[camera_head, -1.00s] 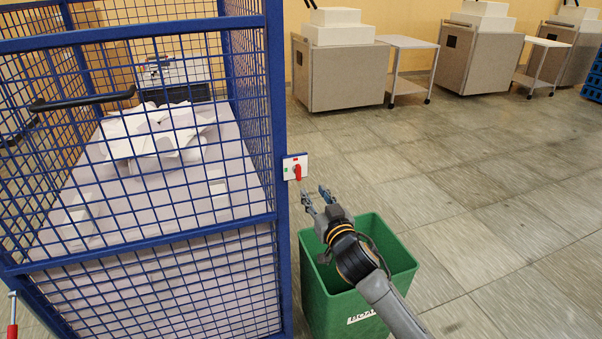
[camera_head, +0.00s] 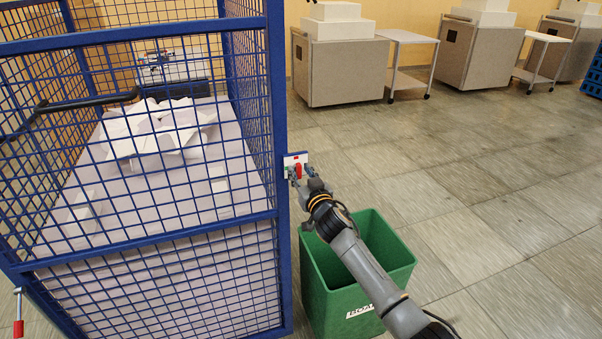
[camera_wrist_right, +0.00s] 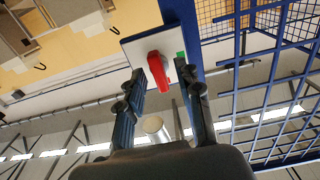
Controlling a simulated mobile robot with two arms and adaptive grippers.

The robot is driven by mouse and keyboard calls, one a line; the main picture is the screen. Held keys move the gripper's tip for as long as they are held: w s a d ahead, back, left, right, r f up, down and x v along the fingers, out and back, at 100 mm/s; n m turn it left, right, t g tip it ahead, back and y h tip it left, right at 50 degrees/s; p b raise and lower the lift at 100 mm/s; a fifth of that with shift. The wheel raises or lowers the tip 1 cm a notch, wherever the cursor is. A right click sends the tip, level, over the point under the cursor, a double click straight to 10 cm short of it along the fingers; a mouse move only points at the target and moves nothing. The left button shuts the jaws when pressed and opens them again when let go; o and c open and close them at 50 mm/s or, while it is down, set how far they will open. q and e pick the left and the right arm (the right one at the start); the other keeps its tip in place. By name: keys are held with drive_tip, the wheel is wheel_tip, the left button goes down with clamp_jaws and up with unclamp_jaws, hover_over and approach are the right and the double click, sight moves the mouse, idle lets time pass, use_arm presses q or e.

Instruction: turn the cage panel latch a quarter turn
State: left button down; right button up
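The latch is a red handle (camera_head: 298,171) on a white plate (camera_head: 289,160) fixed to the blue corner post of the cage (camera_head: 277,120). In the right wrist view the red handle (camera_wrist_right: 158,70) is tilted on the plate (camera_wrist_right: 135,46), with a green mark beside it. My right gripper (camera_head: 303,176) is at the latch. In the wrist view its two fingers (camera_wrist_right: 163,90) are apart, one on each side of the handle's lower end, with gaps visible; contact cannot be told.
A green bin (camera_head: 350,280) stands on the floor below my right arm, right of the cage. White paper (camera_head: 155,130) lies inside the cage. Grey machines (camera_head: 345,70) and a small white table (camera_head: 410,40) stand along the back wall. Floor to the right is clear.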

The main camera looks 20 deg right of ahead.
drive_tip(key=shift+s+r, duration=0.1)
clamp_jaws()
drive_tip(key=shift+n, duration=0.3)
drive_tip(key=n, duration=0.3)
drive_tip(key=shift+r+n+b, duration=0.1)
drive_tip(key=shift+n+b, duration=0.2)
drive_tip(key=n, duration=0.4)
drive_tip(key=shift+a+n, duration=0.15)
drive_tip(key=shift+n, duration=0.15)
drive_tip(key=n, duration=0.4)
drive_tip(key=shift+n+b, duration=0.3)
drive_tip(key=shift+n, duration=2.2)
